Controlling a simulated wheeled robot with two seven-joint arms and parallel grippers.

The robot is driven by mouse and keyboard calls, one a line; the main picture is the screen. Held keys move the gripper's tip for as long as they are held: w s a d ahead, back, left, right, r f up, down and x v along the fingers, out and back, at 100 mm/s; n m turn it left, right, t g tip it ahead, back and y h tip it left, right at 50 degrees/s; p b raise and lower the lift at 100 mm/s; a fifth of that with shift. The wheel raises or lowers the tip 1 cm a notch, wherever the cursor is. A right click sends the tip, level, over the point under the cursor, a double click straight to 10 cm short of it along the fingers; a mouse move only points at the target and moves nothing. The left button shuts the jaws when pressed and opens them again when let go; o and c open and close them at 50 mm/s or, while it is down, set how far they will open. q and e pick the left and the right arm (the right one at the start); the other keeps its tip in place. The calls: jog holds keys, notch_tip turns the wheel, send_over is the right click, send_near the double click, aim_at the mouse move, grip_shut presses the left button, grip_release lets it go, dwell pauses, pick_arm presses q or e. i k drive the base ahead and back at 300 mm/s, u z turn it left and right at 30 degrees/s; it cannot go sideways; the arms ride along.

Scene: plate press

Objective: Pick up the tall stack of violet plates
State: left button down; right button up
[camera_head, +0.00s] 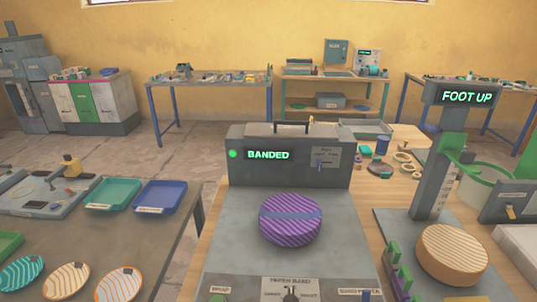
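A round stack of violet striped plates (290,222) sits on the grey bed (245,245) of the banding machine (290,175). A darker blue-violet band runs across its top. I see its top and part of its side, so the number of plates cannot be told. The machine's display reads BANDED and a green light is lit at its left. Neither of my grippers is in view, and nothing touches the stack.
At right, an orange striped stack (450,255) sits under a press (440,150) reading FOOT UP. At left, a table (150,240) holds a teal tray (113,194), a blue tray (160,196) and striped plates (66,280). Small parts lie on the wooden bench behind the press.

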aim_at(288, 219)
jog(key=u, duration=1.65)
jog(key=k, duration=0.65)
jog(key=z, duration=0.65)
